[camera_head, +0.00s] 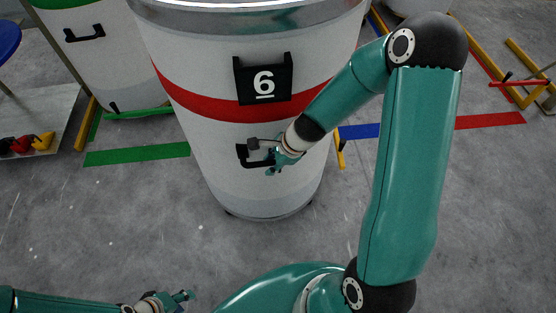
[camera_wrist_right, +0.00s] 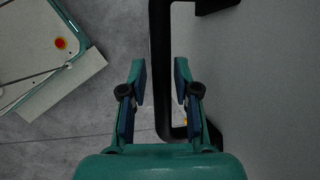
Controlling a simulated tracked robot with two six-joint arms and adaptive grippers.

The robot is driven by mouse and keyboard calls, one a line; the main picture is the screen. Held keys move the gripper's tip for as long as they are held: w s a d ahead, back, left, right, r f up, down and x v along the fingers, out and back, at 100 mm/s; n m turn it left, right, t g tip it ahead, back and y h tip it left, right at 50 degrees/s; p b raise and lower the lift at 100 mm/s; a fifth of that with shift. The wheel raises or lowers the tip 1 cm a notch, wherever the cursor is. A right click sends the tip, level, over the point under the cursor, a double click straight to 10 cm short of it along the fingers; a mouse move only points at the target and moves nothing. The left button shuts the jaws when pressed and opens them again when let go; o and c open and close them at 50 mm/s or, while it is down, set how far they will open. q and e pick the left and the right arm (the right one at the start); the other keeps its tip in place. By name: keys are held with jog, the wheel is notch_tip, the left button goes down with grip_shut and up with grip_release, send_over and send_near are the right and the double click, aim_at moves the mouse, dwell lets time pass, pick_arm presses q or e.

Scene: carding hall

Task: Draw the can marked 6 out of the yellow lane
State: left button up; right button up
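The can marked 6 (camera_head: 215,77) is a big white drum with a red band, upright on the floor in the middle of the head view. A black plate with the white number 6 (camera_head: 263,80) is on its front. Its lower black handle (camera_head: 243,156) also shows in the wrist view (camera_wrist_right: 160,60). My right gripper (camera_head: 268,158) is at this handle. In the wrist view its fingers (camera_wrist_right: 160,85) stand on both sides of the bar with narrow gaps, not closed on it. My left gripper (camera_head: 186,299) is low at the left, away from the can; its opening is unclear.
Another white can (camera_head: 100,62) with a green band stands at the back left. Green (camera_head: 137,154), blue (camera_head: 360,131) and red (camera_head: 490,120) strips mark the floor. A yellow rail (camera_head: 340,150) shows right of can 6. The floor in front is clear.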

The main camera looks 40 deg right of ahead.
grip_shut()
dwell(0.3)
jog(key=shift+d, duration=0.15)
